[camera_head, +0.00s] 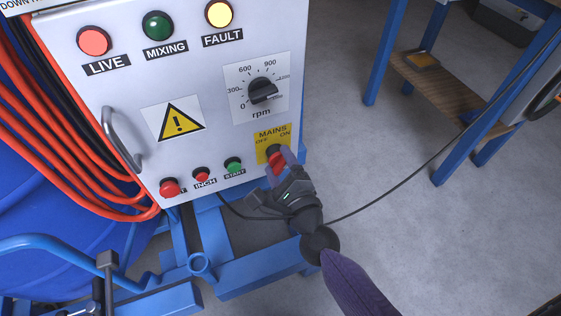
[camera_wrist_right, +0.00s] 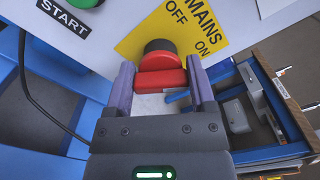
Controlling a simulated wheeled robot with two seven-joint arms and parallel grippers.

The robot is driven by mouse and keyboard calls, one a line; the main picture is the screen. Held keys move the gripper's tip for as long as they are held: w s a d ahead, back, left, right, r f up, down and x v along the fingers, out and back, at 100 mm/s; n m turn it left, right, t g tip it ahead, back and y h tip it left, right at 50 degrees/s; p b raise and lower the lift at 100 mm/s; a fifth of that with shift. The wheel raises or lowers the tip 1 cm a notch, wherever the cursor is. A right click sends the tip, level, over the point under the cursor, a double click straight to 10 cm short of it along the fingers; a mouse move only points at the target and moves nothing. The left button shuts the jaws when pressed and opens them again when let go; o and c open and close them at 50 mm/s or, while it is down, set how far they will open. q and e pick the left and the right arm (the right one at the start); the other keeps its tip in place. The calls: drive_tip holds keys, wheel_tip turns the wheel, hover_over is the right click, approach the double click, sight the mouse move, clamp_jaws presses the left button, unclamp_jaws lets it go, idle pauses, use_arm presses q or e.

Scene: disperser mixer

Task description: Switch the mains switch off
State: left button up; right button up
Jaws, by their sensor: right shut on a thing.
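The mains switch (camera_head: 276,159) is a red handle on a dark round base, set on a yellow plate (camera_head: 268,135) marked MAINS, OFF and ON, at the lower right of the grey control panel (camera_head: 210,60). My right gripper (camera_head: 280,165) reaches it from below right and is shut on the red handle. In the right wrist view the red handle (camera_wrist_right: 161,80) sits between the two purple fingers, and its base meets the plate. The LIVE lamp (camera_head: 93,41) looks red, the MIXING lamp (camera_head: 158,25) dark green, the FAULT lamp (camera_head: 219,13) pale yellow. My left gripper is not in view.
Near the switch are the green START button (camera_head: 233,164), the red INCH button (camera_head: 201,174) and another red button (camera_head: 170,187). The rpm knob (camera_head: 263,91) is above. A metal handle (camera_head: 119,140) juts out at left. A black cable (camera_head: 392,184) crosses the open floor at right.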

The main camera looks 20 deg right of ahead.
drive_tip(key=n+p, duration=0.1)
drive_tip(key=n, duration=0.3)
drive_tip(key=shift+n+p, duration=0.65)
drive_tip(key=shift+n, duration=0.55)
drive_tip(key=n+p, duration=0.1)
drive_tip(key=n, duration=0.1)
drive_tip(key=shift+f+n, duration=0.1)
drive_tip(key=shift+n, duration=0.3)
drive_tip(key=n+p, duration=0.1)
drive_tip(key=n, duration=0.2)
drive_tip(key=shift+f, duration=0.1)
drive_tip(key=shift+f+n+p, duration=0.1)
drive_tip(key=shift+n+p, duration=0.35)
drive_tip(key=shift+n, duration=0.65)
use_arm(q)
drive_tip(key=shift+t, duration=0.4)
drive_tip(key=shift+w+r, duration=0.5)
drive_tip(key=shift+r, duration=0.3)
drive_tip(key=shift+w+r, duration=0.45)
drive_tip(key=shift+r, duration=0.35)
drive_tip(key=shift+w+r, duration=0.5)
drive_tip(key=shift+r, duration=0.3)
use_arm(e)
drive_tip(key=shift+f+n, duration=0.1)
drive_tip(key=shift+n, duration=0.6)
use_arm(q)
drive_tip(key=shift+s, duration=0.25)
